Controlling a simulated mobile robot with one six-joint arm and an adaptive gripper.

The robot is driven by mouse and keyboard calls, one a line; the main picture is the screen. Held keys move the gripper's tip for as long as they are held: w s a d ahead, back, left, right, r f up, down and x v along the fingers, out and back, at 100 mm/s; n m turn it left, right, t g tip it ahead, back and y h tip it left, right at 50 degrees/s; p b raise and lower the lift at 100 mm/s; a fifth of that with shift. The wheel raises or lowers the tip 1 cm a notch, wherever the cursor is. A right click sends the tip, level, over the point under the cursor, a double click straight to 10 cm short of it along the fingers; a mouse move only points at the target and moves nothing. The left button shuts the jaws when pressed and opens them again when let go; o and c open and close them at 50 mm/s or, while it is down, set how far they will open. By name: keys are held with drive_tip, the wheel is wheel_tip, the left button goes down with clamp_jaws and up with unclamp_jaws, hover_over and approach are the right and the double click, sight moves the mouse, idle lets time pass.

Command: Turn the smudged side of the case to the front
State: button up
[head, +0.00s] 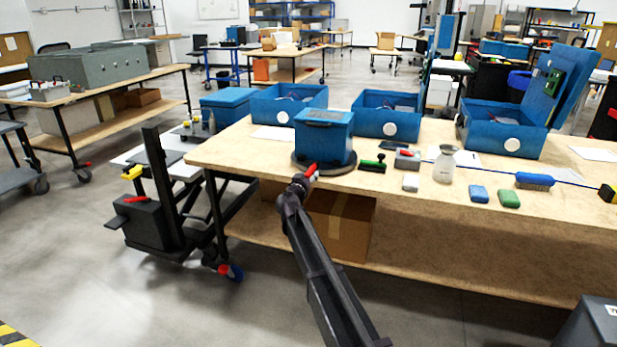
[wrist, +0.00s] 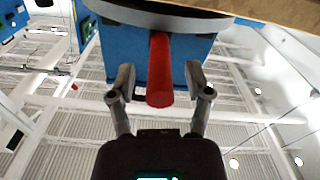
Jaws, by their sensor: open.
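The blue case (head: 323,140) stands upright on a dark round turntable (head: 342,167) near the bench's front left corner. A red handle (head: 311,170) sticks out at the turntable's front edge, towards me. My gripper (head: 300,182) is at this handle, below the case's front. In the wrist view my gripper (wrist: 160,82) is open, with one finger on each side of the red handle (wrist: 160,70) and gaps between. The case's blue wall (wrist: 200,45) and the turntable rim (wrist: 175,17) show behind it. I cannot make out a smudge on the visible sides.
On the bench (head: 420,192), open blue cases (head: 387,115) stand behind. A dark cart (head: 150,225) stands left of the bench.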

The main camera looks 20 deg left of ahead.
clamp_jaws()
drive_tip(key=shift+w+h, duration=0.15)
drive_tip(key=shift+h, duration=0.15)
